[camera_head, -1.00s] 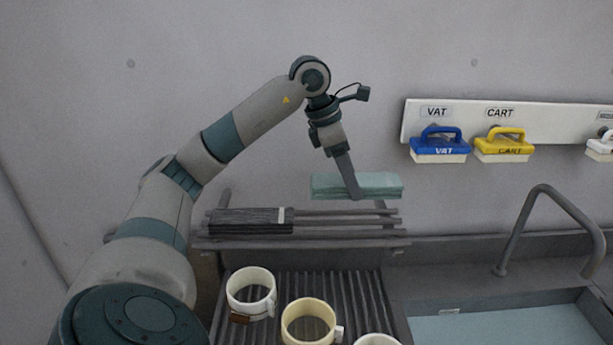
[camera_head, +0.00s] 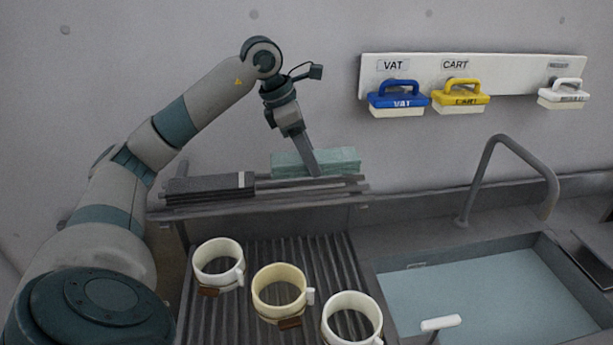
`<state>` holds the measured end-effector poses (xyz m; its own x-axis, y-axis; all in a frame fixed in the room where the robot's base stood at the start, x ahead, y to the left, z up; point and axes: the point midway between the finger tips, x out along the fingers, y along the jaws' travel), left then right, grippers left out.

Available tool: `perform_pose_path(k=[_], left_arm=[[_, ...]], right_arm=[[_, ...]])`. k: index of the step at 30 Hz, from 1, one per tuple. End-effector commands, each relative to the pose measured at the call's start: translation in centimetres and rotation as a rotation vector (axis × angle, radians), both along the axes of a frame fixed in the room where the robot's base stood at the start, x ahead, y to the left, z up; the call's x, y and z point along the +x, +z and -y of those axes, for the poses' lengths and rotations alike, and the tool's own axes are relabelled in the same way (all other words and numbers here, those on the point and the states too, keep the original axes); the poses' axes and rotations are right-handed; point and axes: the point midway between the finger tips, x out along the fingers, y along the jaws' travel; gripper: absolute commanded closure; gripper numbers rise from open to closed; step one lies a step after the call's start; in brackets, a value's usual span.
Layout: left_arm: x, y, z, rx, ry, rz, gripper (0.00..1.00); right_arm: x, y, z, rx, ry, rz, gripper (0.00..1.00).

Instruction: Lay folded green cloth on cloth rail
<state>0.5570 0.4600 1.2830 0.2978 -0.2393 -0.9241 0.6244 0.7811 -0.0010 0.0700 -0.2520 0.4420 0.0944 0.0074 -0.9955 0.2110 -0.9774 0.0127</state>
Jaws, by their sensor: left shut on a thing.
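The folded green cloth (camera_head: 340,160) is a pale green flat stack at the right part of the cloth rail (camera_head: 330,198), a rack of dark bars against the wall. My left gripper (camera_head: 313,168) is shut on the cloth, its finger in front of the cloth's near side. The cloth is level and at the bars; I cannot tell whether it touches them. A folded dark cloth (camera_head: 205,186) with a pale stripe lies on the left part of the rail. My right gripper is not in view.
A water-filled sink (camera_head: 470,295) with a grey tap (camera_head: 485,165) is at right. Blue (camera_head: 397,97) and yellow (camera_head: 461,96) brushes hang on a white wall board (camera_head: 515,80).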

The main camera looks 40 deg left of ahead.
Motion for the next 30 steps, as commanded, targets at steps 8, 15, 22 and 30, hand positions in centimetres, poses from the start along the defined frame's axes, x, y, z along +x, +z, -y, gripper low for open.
perform_pose_path(k=[8,15,22,30], left_arm=[[0.0,-0.5,0.0,-0.001,0.000,0.002,0.76],[0.0,-1.1,0.0,-0.001,0.000,0.001,0.76],[0.0,-3.8,0.0,-0.001,0.000,0.001,0.76],[0.0,-4.3,0.0,-0.001,0.000,0.003,0.76]], right_arm=[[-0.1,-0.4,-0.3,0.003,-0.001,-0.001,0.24],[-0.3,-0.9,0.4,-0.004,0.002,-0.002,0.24],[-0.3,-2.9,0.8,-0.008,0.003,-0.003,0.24],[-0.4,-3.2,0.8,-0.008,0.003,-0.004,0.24]])
